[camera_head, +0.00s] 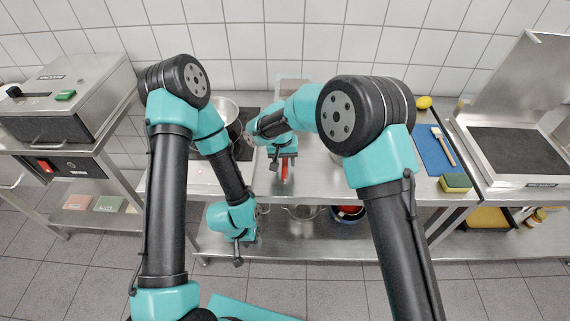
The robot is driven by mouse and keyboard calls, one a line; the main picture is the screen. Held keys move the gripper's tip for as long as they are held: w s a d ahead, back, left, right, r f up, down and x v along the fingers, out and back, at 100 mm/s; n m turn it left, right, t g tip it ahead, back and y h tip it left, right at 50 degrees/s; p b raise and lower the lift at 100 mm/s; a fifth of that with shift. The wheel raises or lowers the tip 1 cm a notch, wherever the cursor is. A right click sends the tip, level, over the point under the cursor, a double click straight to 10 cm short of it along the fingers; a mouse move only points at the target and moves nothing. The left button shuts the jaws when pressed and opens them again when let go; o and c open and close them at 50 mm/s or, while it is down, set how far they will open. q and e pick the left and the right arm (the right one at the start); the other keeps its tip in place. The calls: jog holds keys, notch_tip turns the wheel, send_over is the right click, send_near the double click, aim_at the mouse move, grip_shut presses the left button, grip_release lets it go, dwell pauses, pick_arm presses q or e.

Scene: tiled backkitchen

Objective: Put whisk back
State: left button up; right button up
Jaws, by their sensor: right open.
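I cannot make out a whisk for certain. A thin red object (284,172) shows at the tip of my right gripper (284,160), over the front part of the steel table (318,180); it is too small to identify, and I cannot tell whether it touches the gripper. My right gripper points down and is open. My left gripper (239,250) hangs low in front of the table's lower shelf, pointing down; its fingers are too small to tell open from shut. My arms hide part of the table.
A steel pot (229,110) stands at the table's back left. A blue board (433,148) with a wooden-handled tool (444,147), a sponge (455,183) and a lemon (423,102) are at right. Bowls (348,214) sit on the lower shelf. Machines (65,95) (520,150) flank the table.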

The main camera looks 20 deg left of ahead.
notch_tip(320, 180, up, 10)
jog(key=shift+a, duration=0.45)
jog(key=shift+s, duration=0.15)
